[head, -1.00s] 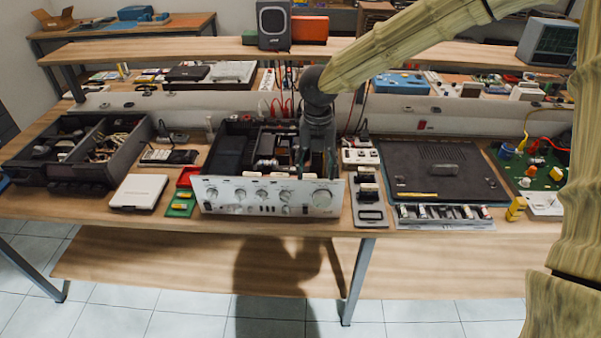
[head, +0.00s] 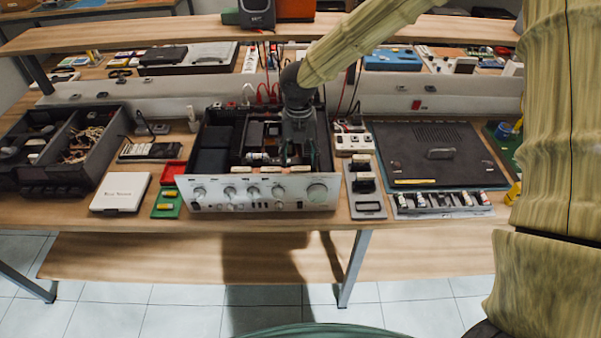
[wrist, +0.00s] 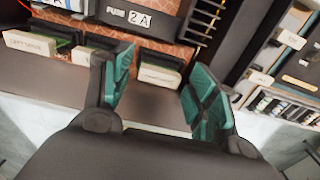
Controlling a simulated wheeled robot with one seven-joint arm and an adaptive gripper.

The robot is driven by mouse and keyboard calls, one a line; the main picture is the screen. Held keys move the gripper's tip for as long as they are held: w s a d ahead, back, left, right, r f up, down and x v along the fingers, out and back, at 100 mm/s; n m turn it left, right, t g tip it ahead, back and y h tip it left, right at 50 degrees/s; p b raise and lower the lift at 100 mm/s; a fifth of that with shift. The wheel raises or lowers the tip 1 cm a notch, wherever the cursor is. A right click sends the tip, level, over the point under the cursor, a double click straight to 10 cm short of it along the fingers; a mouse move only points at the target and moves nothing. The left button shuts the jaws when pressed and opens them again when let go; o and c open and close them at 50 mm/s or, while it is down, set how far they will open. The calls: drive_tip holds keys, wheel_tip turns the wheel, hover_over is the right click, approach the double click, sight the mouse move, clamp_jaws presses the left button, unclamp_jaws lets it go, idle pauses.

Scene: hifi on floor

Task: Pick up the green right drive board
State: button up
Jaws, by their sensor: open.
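The open hi-fi amplifier (head: 260,192) stands on the bench with its silver front panel toward me. Several boards with cream labels stand in a row just behind that panel. In the wrist view, a green board with a cream label (wrist: 160,76) shows between my fingers; its print is too small to read surely. Two more labelled boards, one in the middle (wrist: 82,56) and one at the left (wrist: 30,42), stand to its left. My gripper (wrist: 160,66) is open, its teal-padded fingers on either side of the right-hand board. In the head view my gripper (head: 298,152) is over the amplifier's right half.
A black fuse cover marked 2A (wrist: 140,18) is beyond the boards. Left of the amplifier are a red tray (head: 172,172), a green tray (head: 167,205) and a white box (head: 121,192). A grey tray (head: 367,205) and a dark panel (head: 430,155) lie to its right.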

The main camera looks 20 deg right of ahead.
sight(300, 168)
drive_tip(key=shift+s+d+f, duration=0.1)
drive_tip(key=shift+s+f, duration=0.05)
drive_tip(key=shift+s, duration=0.05)
drive_tip(key=f+p, duration=0.1)
drive_tip(key=f, duration=0.1)
drive_tip(key=s+f, duration=0.1)
drive_tip(key=f, duration=0.1)
drive_tip(key=shift+p, duration=0.4)
drive_tip(key=shift+f, duration=0.35)
drive_tip(key=c, duration=0.8)
